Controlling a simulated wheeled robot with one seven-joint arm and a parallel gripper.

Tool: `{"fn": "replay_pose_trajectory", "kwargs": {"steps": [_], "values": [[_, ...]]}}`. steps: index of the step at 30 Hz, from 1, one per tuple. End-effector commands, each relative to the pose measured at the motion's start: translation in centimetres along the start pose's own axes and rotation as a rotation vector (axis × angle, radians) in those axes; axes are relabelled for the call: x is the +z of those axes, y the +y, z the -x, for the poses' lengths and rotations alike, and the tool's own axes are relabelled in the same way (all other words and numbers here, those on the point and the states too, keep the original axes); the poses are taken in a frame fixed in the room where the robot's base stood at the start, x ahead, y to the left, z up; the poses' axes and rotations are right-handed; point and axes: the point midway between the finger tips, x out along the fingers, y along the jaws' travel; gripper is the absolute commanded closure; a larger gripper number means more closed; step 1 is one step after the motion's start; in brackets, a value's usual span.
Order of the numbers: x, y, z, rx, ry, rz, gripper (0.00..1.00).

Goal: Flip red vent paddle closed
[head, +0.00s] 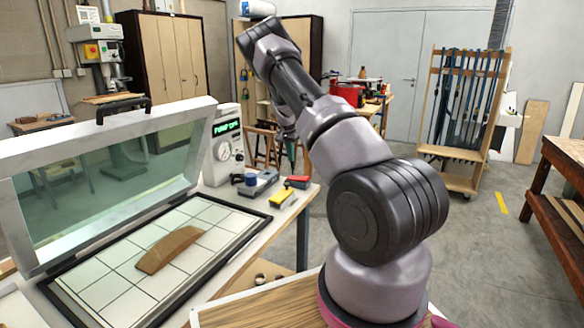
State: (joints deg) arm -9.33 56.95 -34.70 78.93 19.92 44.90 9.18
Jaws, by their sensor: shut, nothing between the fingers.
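The red paddle (299,182) sits at the right end of the small valve group, near the table's right edge. A yellow paddle (283,197) is in front of it and a grey valve body (262,183) is to its left. The red paddle's exact tilt is too small to tell. My gripper (291,165) points down just above and slightly left of the red paddle, with its fingers together and empty. Whether it touches the paddle is unclear.
The white pump box (224,145) with a green display stands behind the valves. The framed glass lid (110,180) is raised over the gridded bed (208,214), where a curved wooden piece (168,250) lies. Open floor lies to the right.

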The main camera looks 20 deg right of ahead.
Motion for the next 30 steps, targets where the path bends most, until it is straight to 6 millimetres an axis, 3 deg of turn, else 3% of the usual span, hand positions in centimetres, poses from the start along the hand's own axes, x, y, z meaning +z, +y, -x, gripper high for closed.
{"fn": "replay_pose_trajectory", "kwargs": {"steps": [3, 9, 30], "values": [[-0.1, -0.8, 2.7, -0.002, 0.003, 0.001, 1.00], [0.0, -1.5, 5.5, -0.001, 0.001, -0.001, 1.00], [0.0, -1.6, 6.8, -0.005, -0.001, -0.003, 1.00]]}}
